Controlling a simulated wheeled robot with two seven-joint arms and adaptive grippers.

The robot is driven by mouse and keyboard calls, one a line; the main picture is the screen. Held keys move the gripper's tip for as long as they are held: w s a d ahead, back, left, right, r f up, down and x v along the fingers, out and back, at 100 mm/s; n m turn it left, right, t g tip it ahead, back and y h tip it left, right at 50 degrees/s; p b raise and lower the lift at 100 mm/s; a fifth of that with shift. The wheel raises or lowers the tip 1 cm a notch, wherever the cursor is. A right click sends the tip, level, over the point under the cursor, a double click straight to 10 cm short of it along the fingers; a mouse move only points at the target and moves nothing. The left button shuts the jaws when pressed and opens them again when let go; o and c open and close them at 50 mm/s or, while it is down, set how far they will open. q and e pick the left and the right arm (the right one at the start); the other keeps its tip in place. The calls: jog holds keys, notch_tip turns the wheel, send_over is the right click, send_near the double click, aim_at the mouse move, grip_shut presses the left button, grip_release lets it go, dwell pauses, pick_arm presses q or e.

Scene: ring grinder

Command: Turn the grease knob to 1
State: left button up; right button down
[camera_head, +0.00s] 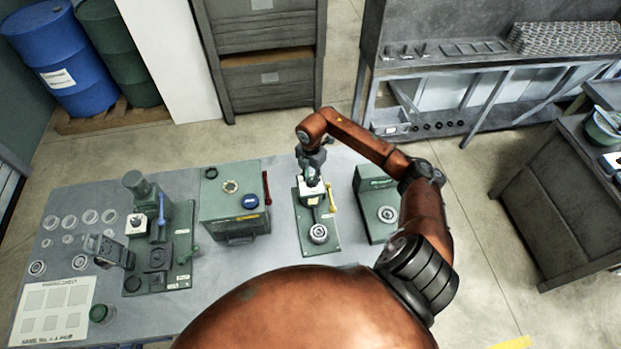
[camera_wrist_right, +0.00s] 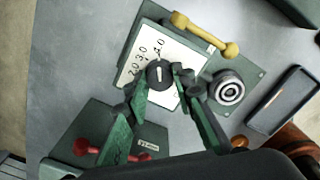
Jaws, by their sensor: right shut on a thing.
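The grease knob (camera_wrist_right: 160,74) is a round black knob with a white pointer line, on a white dial plate (camera_wrist_right: 143,50) with numbers too small to read surely. The line points roughly to the top of the right wrist view. My right gripper (camera_wrist_right: 162,82) is shut on the knob, with a fingertip on either side. In the head view my right gripper (camera_head: 311,165) reaches down onto the small green station (camera_head: 309,238), and hides most of the dial. My left gripper is not in view.
The station has a yellow handle (camera_head: 331,197) and a round ringed part (camera_head: 319,233). A green box with a red lever (camera_head: 266,188) stands left, another green unit (camera_head: 364,190) right. A green press (camera_head: 160,218) and several rings lie farther left on the grey table (camera_head: 80,195).

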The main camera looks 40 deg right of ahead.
jog(key=n+b, duration=0.3)
jog(key=shift+w+f, duration=0.1)
jog(key=shift+w, duration=0.05)
jog(key=n+b, duration=0.3)
jog(key=shift+n, duration=0.4)
jog(key=n+b, duration=0.5)
jog(key=n, duration=0.1)
jog(key=n+b, duration=0.3)
jog(key=n, duration=0.2)
jog(key=shift+n, duration=0.4)
jog(key=n+b, duration=0.1)
jog(key=n, duration=0.1)
jog(key=n+b, duration=0.1)
jog(key=n, duration=0.1)
jog(key=shift+r+n, duration=0.2)
jog(key=shift+n, duration=0.2)
jog(key=shift+b, duration=0.3)
jog(key=c, duration=2)
grip_release()
jog(key=o, duration=0.4)
